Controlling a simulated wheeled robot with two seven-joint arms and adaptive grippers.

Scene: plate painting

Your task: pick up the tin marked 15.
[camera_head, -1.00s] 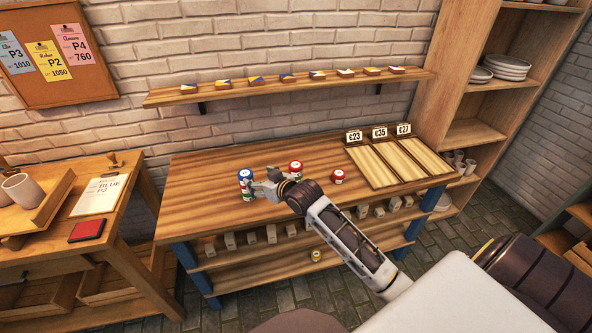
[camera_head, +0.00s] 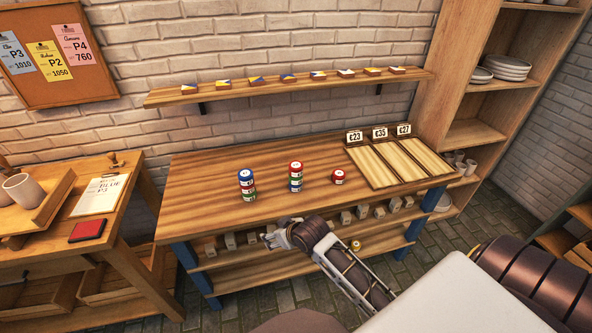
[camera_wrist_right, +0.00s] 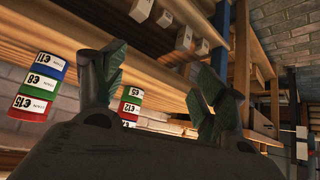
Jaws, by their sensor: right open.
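Two stacks of tins stand upright on the bench: a left stack (camera_head: 248,188) with a blue top and a middle stack (camera_head: 295,178) with a red top. A single red tin (camera_head: 338,177) stands to the right. The right wrist view appears upside down. In it, a red tin (camera_wrist_right: 28,107) at the picture's lower end of one stack bears a label that seems to read 15, though it is small. A second stack (camera_wrist_right: 130,105) is partly hidden by a finger. My right gripper (camera_head: 275,238) is open and empty at the bench's front edge, clear of the tins. My left gripper is out of view.
Price cards head a wooden panel (camera_head: 397,165) on the bench's right. Several small blocks sit on the lower shelf, with a yellow-topped tin (camera_head: 356,246) there. A wall shelf (camera_head: 220,92) holds painted tiles. The bench's left part is clear.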

